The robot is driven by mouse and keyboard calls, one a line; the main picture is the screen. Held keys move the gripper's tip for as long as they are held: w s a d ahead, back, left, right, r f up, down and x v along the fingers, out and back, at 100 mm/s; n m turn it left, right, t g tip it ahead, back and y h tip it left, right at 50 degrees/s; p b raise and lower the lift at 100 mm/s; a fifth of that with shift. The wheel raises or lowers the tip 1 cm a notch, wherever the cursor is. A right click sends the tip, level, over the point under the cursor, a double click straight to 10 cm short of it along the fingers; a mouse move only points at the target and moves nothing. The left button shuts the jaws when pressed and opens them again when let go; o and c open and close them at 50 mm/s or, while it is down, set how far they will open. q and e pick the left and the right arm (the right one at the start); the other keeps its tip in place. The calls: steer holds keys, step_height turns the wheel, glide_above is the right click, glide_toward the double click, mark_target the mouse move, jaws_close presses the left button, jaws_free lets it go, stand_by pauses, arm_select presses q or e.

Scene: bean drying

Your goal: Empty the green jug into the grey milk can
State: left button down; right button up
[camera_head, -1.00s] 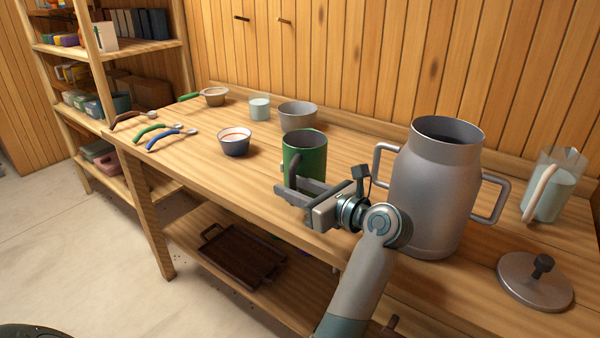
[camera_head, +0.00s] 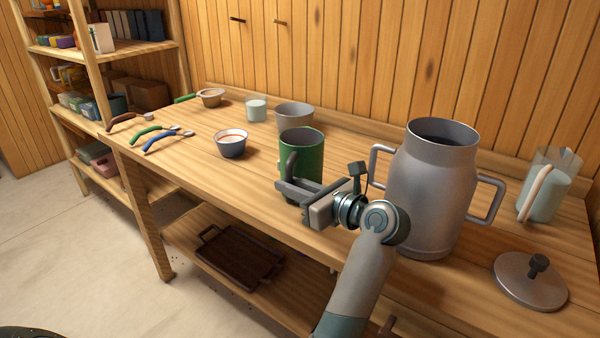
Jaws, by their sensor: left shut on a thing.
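The green jug (camera_head: 308,155) stands upright at the middle of the workbench, its dark handle facing the front. My left gripper (camera_head: 287,186) is at the jug's front side and is shut on its handle. The jug's inside shows only in part, and I cannot tell what it holds. The grey milk can (camera_head: 432,200) stands upright to the right of the jug, with its mouth open and a loop handle on each side. My left forearm rises from the bottom in front of the bench. My right gripper is not in view.
The can's lid (camera_head: 531,281) lies on the bench at the right. A clear jug (camera_head: 545,190) stands behind it. Coloured-handled tools lie further left.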

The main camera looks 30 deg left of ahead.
mark_target(292, 170)
arm_select(q)
steer(key=shift+r+p, duration=0.9)
steer(key=shift+r, duration=1.2)
